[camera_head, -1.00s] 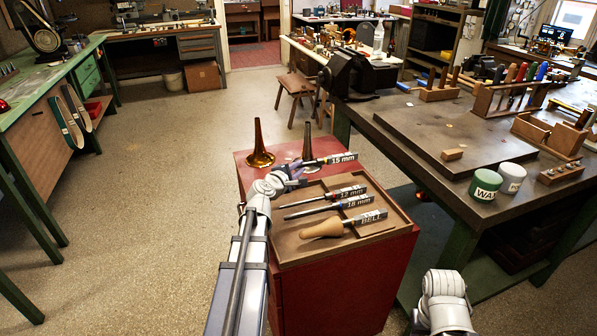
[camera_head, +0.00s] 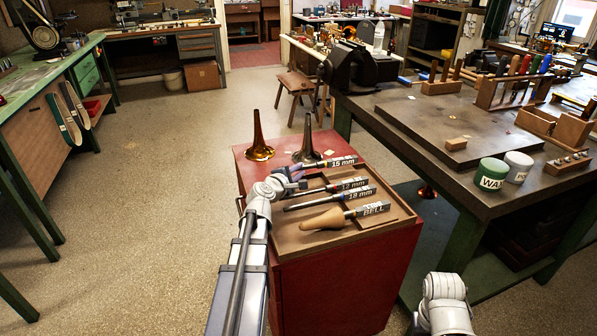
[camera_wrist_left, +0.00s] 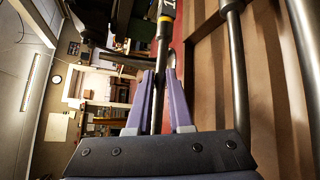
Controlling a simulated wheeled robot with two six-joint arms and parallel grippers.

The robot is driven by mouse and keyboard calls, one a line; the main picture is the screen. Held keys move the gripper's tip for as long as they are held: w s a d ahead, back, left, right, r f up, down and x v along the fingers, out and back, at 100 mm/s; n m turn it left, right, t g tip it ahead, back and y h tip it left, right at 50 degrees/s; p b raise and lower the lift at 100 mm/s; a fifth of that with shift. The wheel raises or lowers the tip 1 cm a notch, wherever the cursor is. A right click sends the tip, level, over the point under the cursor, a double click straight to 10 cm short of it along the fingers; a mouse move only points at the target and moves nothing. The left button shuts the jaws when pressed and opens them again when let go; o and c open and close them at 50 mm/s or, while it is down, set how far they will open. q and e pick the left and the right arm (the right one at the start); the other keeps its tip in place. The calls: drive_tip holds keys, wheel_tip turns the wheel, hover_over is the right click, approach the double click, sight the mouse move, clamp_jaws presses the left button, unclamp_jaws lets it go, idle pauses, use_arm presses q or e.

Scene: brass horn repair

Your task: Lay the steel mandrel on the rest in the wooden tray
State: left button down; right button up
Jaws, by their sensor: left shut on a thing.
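My left gripper (camera_head: 297,173) is shut on the steel mandrel labelled 15 mm (camera_head: 342,162), at the far side of the wooden tray (camera_head: 290,247). In the left wrist view the mandrel's rod (camera_wrist_left: 158,100) runs between the two purple fingers (camera_wrist_left: 162,98), with a yellow band beyond them. The mandrel lies close over the tray's back part, roughly parallel to the other tools. I cannot tell whether it touches the rest, which is hidden. The 12 mm mandrel (camera_head: 322,190), the 18 mm mandrel (camera_head: 318,200) and the wooden-headed BELL tool (camera_head: 325,219) lie in the tray. My right gripper is out of view.
The tray sits on a red cabinet (camera_head: 340,285). A brass bell (camera_head: 260,148) and a darker bell (camera_head: 307,150) stand just behind it. The dark workbench (camera_head: 430,165) to the right carries WAX (camera_head: 490,175) and another jar. Open floor lies to the left.

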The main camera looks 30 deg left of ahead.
use_arm(q)
drive_tip(key=shift+b, duration=0.5)
idle(1.2)
drive_tip(key=shift+f, duration=0.1)
drive_tip(key=shift+f+b, duration=2.05)
drive_tip(key=shift+b, duration=0.1)
drive_tip(key=shift+r, duration=0.1)
drive_tip(key=shift+t, duration=0.3)
drive_tip(key=c, duration=0.7)
unclamp_jaws()
drive_tip(key=shift+c, duration=0.2)
drive_tip(key=shift+s, duration=0.1)
